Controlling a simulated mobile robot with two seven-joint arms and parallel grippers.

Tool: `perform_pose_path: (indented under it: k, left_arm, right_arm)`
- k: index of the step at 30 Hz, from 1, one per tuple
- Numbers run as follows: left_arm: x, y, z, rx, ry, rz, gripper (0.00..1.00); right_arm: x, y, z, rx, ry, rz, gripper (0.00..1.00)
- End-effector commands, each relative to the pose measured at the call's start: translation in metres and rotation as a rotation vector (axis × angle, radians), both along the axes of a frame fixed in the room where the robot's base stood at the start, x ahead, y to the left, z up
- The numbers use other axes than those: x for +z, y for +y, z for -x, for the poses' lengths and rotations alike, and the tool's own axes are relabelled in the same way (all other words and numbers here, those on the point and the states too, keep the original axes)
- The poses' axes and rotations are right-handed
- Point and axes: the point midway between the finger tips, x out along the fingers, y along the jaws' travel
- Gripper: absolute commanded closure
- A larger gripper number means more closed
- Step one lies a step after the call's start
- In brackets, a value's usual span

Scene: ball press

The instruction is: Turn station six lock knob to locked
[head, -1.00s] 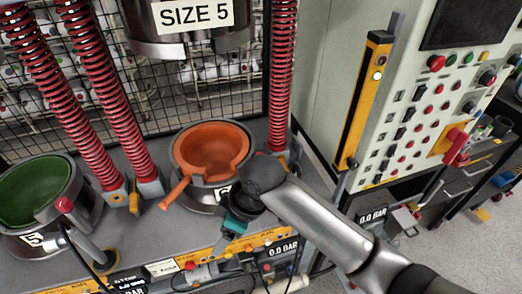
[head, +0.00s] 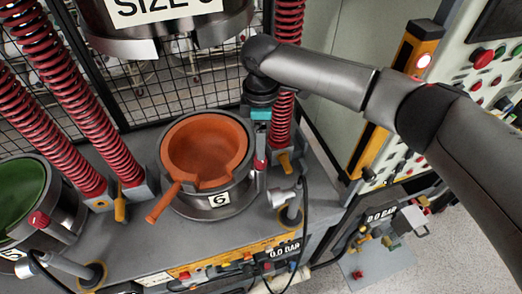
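Station six is a round metal mould holder with an orange mould (head: 206,150) inside and a "6" label (head: 218,199) on its front. A small red part, apparently its lock knob (head: 260,162), shows at the holder's right side, mostly hidden. I cannot tell which way it is turned. My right arm comes in from the right and bends down at the wrist. My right gripper (head: 260,138) points down at the right of the holder, just above or around the red part. Its fingers are too small and covered to read. My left gripper is out of view.
The neighbouring station (head: 22,195) with a green mould and a red knob (head: 38,219) stands at the left. Red springs (head: 72,105) and a "SIZE 6" press head (head: 165,20) are behind. A grey hose nozzle (head: 287,197) stands at the right front. The control panel is at the right.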

Motion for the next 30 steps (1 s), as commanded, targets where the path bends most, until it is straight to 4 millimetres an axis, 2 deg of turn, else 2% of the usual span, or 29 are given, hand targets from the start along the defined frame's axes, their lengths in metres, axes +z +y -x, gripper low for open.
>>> perform_pose_path:
  k: [2, 5, 8, 16, 21, 30]
  left_arm:
    - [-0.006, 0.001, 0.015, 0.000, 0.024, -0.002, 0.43]
    - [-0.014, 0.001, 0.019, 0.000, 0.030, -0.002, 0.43]
    - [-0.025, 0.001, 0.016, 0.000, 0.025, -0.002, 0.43]
    - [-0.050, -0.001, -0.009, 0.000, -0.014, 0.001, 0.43]
    - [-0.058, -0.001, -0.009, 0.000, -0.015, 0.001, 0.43]
    - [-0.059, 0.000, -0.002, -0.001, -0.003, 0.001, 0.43]
  right_arm:
    - [-0.013, 0.000, 0.001, 0.000, 0.002, 0.002, 0.29]
    - [-0.023, 0.000, 0.000, 0.001, 0.000, 0.000, 0.29]
    - [-0.033, 0.000, 0.000, 0.000, -0.001, 0.000, 0.29]
    - [-0.057, 0.000, 0.000, 0.000, 0.000, 0.001, 0.29]
    - [-0.064, 0.000, 0.000, 0.000, -0.001, 0.000, 0.29]
    - [-0.064, 0.000, 0.000, 0.000, 0.000, 0.000, 0.29]
